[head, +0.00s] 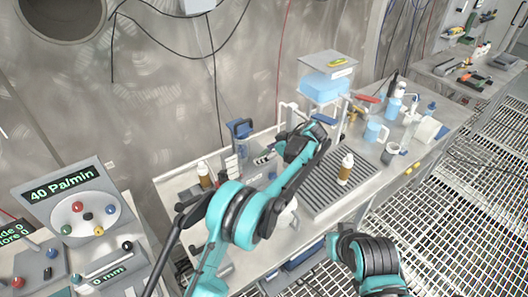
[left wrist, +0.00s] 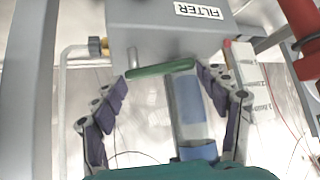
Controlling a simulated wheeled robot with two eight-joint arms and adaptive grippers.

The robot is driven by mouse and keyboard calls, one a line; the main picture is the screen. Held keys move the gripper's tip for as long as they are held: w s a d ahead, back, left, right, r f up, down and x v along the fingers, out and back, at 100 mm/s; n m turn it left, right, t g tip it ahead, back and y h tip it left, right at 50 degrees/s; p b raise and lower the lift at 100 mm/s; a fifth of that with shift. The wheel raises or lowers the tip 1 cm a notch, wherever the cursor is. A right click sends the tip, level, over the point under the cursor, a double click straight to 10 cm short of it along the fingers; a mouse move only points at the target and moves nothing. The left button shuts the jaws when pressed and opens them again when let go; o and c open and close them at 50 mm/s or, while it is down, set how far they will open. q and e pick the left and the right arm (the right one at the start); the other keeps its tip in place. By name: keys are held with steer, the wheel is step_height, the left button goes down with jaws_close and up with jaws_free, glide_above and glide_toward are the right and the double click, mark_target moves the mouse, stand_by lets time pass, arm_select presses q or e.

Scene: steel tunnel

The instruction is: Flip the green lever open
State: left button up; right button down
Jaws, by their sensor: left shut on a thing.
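The green lever (left wrist: 160,69) lies almost level below the grey box marked FILTER (left wrist: 190,26) in the left wrist view. My left gripper (left wrist: 164,78) has its purple-padded fingers at the two ends of the lever and is shut on it. In the head view my left gripper (head: 318,124) is below and in front of the filter box (head: 328,70), and the lever cannot be made out there. My right gripper is out of view.
A clear cylinder with blue liquid (left wrist: 187,105) stands close behind the lever. A grey post (left wrist: 28,90) and a red part (left wrist: 302,28) flank it.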

arm_select(q)
steer(key=o, duration=1.7)
step_height(320, 180, up, 10)
steer(key=shift+c, duration=0.3)
